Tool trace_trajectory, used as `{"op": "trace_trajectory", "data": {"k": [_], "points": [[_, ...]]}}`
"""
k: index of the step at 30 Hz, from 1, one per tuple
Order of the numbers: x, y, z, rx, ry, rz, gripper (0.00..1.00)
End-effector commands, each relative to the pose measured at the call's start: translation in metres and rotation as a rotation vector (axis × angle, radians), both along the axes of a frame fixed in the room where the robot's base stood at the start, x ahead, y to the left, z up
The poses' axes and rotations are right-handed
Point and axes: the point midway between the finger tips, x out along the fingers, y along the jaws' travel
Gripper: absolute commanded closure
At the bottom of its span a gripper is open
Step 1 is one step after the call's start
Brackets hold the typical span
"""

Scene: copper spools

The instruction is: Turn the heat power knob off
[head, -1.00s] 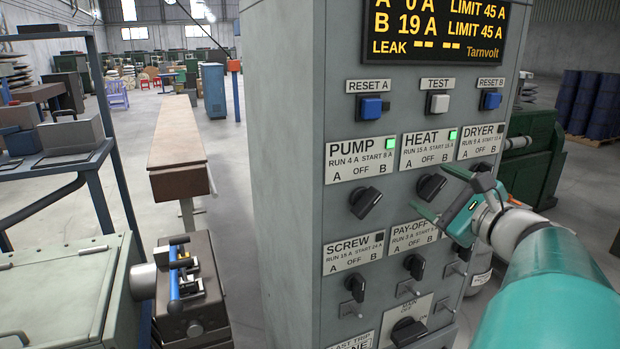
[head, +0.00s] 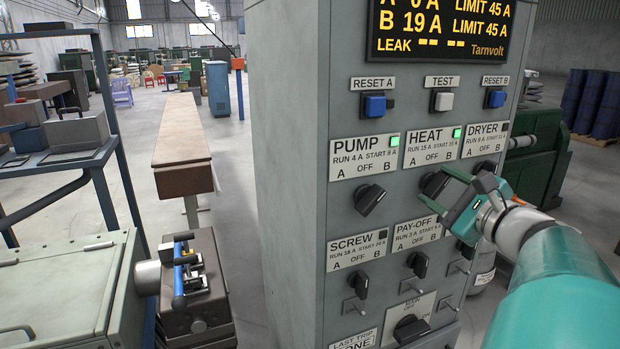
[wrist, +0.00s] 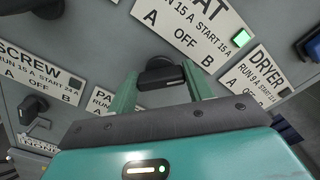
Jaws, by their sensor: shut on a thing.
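The black heat power knob (head: 433,184) sits below the HEAT label (head: 433,147), marked A, OFF and B, on the grey cabinet. The HEAT lamp (head: 457,132) is lit green. My gripper (head: 444,190) is at this knob, its fingers covering part of it in the head view. In the wrist view, the heat knob (wrist: 163,76) is between the two green fingers of my gripper (wrist: 162,88), which is shut on it. The HEAT label is tilted in that view. I cannot tell which mark the knob points at.
The pump knob (head: 369,199) is to the left and the dryer knob (head: 485,167) to the right. The screw knob (head: 359,284) and pay-off knob (head: 418,263) are below. The display (head: 437,30) reads B 19 A. The PUMP lamp (head: 394,140) is lit green.

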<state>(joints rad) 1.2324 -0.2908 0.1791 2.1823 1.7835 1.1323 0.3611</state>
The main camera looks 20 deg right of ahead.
Motion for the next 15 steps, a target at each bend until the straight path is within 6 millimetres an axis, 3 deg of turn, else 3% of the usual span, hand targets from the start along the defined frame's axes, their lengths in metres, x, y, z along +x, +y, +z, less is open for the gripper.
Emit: {"op": "trace_trajectory", "data": {"k": [15], "points": [[0.0017,0.0013,-0.0019,-0.386,-0.010,0.002,0.72]]}}
